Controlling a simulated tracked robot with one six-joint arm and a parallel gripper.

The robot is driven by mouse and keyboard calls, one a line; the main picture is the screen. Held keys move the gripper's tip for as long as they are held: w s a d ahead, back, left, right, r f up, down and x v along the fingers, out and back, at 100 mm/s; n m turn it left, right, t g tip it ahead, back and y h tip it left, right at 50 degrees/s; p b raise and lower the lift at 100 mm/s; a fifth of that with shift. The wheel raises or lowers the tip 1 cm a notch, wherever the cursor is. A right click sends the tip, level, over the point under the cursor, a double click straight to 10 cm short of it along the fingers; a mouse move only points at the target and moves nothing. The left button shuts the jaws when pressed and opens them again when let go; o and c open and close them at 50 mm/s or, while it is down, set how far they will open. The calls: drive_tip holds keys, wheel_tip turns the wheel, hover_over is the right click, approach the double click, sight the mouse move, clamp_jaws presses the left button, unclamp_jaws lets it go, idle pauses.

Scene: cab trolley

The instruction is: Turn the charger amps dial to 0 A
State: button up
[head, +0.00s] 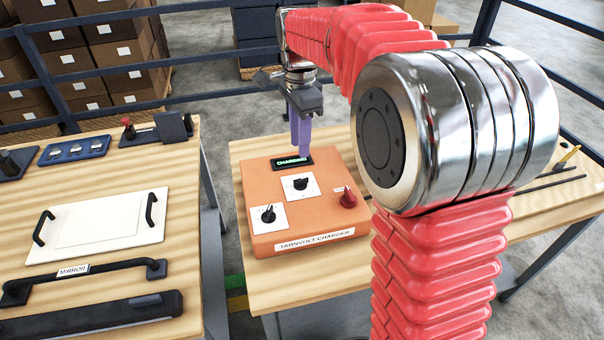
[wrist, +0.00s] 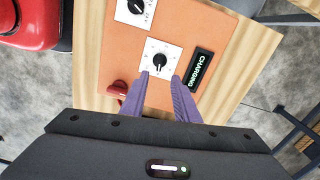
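The orange charger (head: 262,180) sits on the wooden bench, with its "TARNVOLT CHARGER" label at the front. Its lit display (head: 291,162) reads "CHARGING". A black dial (head: 300,184) on a white plate is near the display; it also shows in the wrist view (wrist: 159,62), just ahead of the fingertips. A second black dial (head: 268,214) is at front left. The dial markings are too small to read surely. A red knob (head: 348,198) is at the right. My gripper (head: 301,150) points down over the charger's back part. Its purple fingers (wrist: 160,78) are apart and empty.
The left table holds a white panel (head: 110,222) with black handles, a "MIRROR" bar (head: 85,275) and small switch panels. Thin dark rods (head: 545,183) lie on the bench at right. Dark rails and stacked boxes stand behind.

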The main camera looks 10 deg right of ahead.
sight(301, 179)
wheel_tip(301, 179, down, 11)
drive_tip(key=shift+f, duration=0.1)
idle(0.4)
drive_tip(key=shift+c, duration=0.4)
clamp_jaws()
drive_tip(key=shift+d, duration=0.2)
drive_tip(key=shift+a, duration=0.1)
